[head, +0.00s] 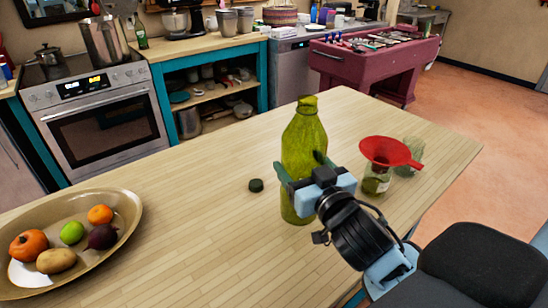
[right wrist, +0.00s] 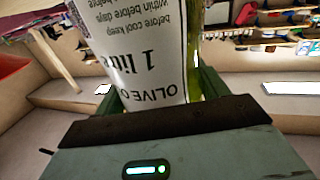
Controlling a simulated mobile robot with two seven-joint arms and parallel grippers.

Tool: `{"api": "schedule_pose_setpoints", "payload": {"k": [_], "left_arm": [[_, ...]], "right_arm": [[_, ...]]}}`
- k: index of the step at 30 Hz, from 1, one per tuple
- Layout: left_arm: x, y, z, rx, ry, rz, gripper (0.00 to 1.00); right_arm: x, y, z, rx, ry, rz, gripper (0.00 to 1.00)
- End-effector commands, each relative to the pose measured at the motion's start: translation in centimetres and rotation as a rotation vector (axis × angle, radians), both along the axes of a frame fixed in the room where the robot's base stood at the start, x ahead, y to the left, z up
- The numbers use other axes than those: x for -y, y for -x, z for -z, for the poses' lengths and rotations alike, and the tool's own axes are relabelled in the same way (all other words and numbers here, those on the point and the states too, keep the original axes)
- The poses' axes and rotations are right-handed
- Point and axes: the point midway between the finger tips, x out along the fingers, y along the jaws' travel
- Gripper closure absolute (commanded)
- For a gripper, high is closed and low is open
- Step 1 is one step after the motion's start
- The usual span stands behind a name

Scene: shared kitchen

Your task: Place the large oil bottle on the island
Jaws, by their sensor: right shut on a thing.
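The large oil bottle (head: 304,135) is green glass and upright over the middle of the wooden island (head: 200,215). My right gripper (head: 302,169) comes in from the right with its fingers around the bottle's body, shut on it. In the right wrist view the bottle's white label (right wrist: 140,50) reads "OLIVE O" and "1 litre", upside down, between the green fingers. The bottle's base appears at the island top; I cannot tell whether it touches or hovers just above. My left gripper is not in view.
A small dark cap (head: 256,185) lies left of the bottle. A red funnel (head: 388,152) sits on a small jar (head: 376,184) at right, beside a clear glass (head: 411,152). An oval tray (head: 128,215) of produce stands at left. Island space between tray and cap is clear.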

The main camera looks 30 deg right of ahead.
Motion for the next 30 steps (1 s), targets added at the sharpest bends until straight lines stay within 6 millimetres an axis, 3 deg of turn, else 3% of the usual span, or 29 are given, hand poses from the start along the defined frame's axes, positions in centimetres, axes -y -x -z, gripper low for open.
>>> {"api": "schedule_pose_setpoints", "payload": {"k": [9,15,25,30], "left_arm": [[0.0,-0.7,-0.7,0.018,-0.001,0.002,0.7],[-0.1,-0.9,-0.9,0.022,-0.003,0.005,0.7],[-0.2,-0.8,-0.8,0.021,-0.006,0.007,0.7],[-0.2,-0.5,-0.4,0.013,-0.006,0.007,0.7]], "right_arm": [[0.8,-6.6,0.3,0.003,0.001,0.002,0.53],[1.1,-9.8,0.7,0.002,0.0,0.001,0.53],[1.2,-10.9,1.0,0.0,0.0,0.0,0.53],[1.2,-10.9,3.0,-0.004,0.0,0.0,0.53]]}}
